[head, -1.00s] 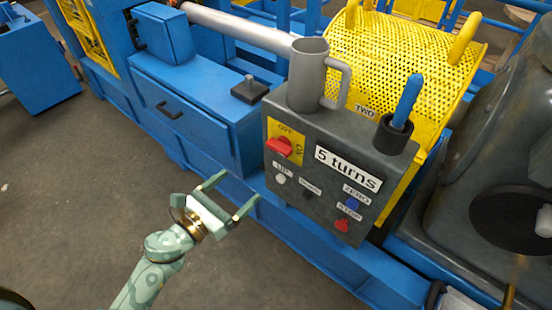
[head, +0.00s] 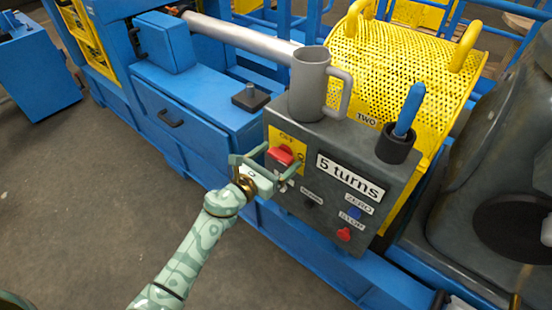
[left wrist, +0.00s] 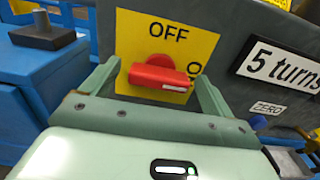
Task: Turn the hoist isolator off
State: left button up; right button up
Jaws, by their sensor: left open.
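The isolator is a red rotary knob (head: 281,154) on a yellow plate (left wrist: 130,35) at the upper left of the grey control box. In the left wrist view the red knob (left wrist: 158,76) has its handle lying roughly level, with a white mark at its right end. "OFF" is printed above it, and a partly hidden label is at its right. My left gripper (head: 283,156) is open in front of the plate, its fingers on either side of the knob. In the left wrist view my left gripper (left wrist: 156,72) straddles the knob; contact is unclear. My right gripper is out of view.
The control box (head: 330,220) carries a "5 turns" sign (head: 350,178), a blue button (head: 354,212) and a red button (head: 344,235). A grey mug (head: 308,85) and a dark cup with a blue marker (head: 397,140) stand on top. Blue framework (head: 190,150) lies left.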

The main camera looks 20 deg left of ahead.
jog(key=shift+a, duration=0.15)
pick_arm(q)
jog(key=c, duration=1)
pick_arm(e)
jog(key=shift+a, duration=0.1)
pick_arm(q)
jog(key=shift+n, duration=0.3)
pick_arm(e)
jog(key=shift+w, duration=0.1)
pick_arm(q)
jog(key=n, duration=0.3)
jog(key=shift+p, duration=0.35)
jog(key=n+p, duration=0.1)
jog(key=n, duration=0.4)
jog(key=shift+a, duration=0.15)
jog(key=n+p, duration=0.1)
jog(key=n, duration=0.3)
jog(key=shift+n, duration=0.4)
jog(key=shift+a+f+n+p, duration=0.15)
jog(key=shift+n+p, duration=0.5)
jog(key=shift+n, duration=1.55)
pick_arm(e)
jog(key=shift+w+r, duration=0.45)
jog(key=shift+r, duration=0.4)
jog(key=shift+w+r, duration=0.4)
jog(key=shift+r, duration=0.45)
pick_arm(q)
jog(key=shift+f, duration=0.1)
